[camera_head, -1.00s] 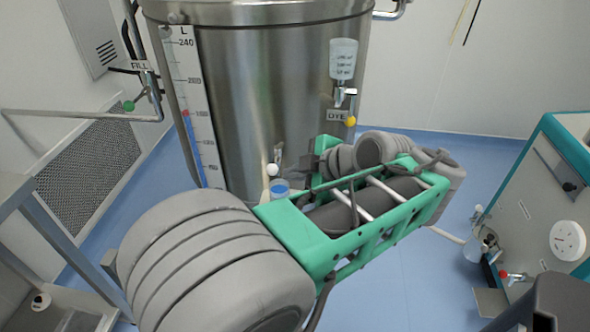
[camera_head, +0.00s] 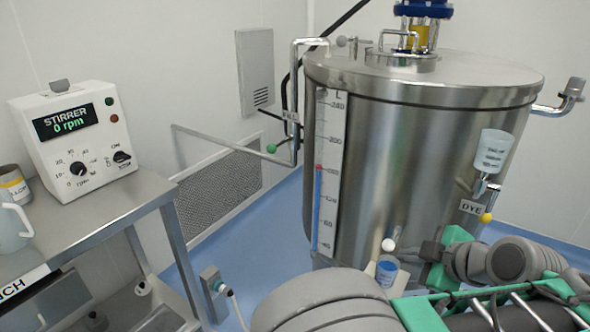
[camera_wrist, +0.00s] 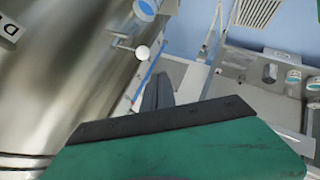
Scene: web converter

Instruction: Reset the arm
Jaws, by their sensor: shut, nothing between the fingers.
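My arm, with grey ribbed joints and a green frame, fills the lower right of the head view in front of the steel tank (camera_head: 420,160). My gripper (camera_wrist: 158,92) shows in the wrist view as dark fingers beyond a black edge and green housing. The fingers are shut with nothing between them. Tank fittings with a white ball knob (camera_wrist: 142,52) appear just above the fingertips; the gap to them is hard to judge. In the head view I cannot make out the fingertips.
A bench (camera_head: 110,215) at left holds a stirrer control box (camera_head: 75,140) reading 0 rpm and a mug (camera_head: 12,228). A fill pipe with a green knob (camera_head: 271,148) and a dye cup (camera_head: 492,150) flank the tank's scale.

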